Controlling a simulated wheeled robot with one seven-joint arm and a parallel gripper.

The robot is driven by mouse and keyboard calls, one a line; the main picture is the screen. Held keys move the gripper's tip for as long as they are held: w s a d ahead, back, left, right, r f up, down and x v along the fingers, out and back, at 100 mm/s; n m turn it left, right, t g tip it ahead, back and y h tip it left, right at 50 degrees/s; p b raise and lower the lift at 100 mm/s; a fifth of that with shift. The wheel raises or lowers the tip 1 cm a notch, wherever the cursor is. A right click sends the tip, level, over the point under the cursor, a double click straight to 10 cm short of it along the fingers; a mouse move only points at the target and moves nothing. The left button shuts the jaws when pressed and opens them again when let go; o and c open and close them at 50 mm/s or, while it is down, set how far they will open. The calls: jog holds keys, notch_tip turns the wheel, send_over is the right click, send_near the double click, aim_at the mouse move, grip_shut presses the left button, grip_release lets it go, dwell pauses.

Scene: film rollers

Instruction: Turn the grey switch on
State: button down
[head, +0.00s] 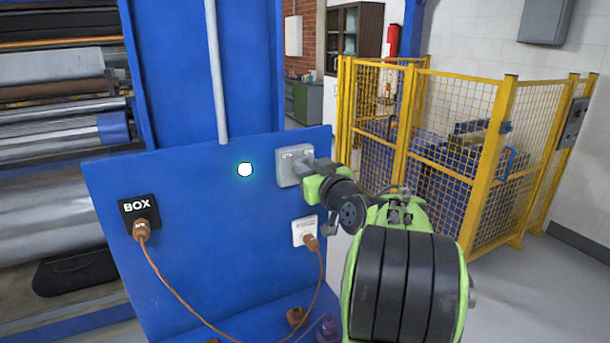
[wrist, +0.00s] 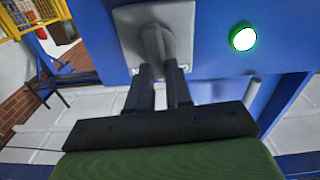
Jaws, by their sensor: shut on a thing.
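The grey switch (head: 288,160) is a square plate with a protruding grey handle on the upper right of the blue panel. In the wrist view the switch plate (wrist: 184,28) is near the top, with its dark grey handle (wrist: 155,42) in front. My gripper (wrist: 162,72) has its two dark fingers closed on either side of the handle. In the head view my gripper (head: 308,168) reaches the switch from the right, and its green body and my arm hide part of the handle. The handle's exact angle is hard to read.
A round white light with a green rim (head: 245,170) is left of the switch. A black BOX socket (head: 139,209) and a white socket (head: 304,231) hold brown plugs joined by a hanging cable. Yellow fencing (head: 490,150) stands behind at right.

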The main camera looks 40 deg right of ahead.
jog(key=shift+s+d+f+m, duration=0.1)
jog(key=shift+d+m, duration=0.15)
jog(key=shift+m, duration=1.4)
jog(key=shift+s+d+f+m, duration=0.1)
jog(key=shift+d+m, duration=0.15)
jog(key=shift+m, duration=1.35)
jog(key=shift+s+d+f+m, duration=0.1)
jog(key=shift+d+m, duration=0.15)
jog(key=shift+m, duration=1.4)
jog(key=c, duration=1)
grip_release()
jog(key=shift+c, duration=0.2)
jog(key=b+v, duration=0.3)
jog(key=v, duration=1.2)
jog(key=shift+s+a, duration=0.2)
jog(key=shift+s, duration=0.15)
jog(key=shift+w, duration=0.1)
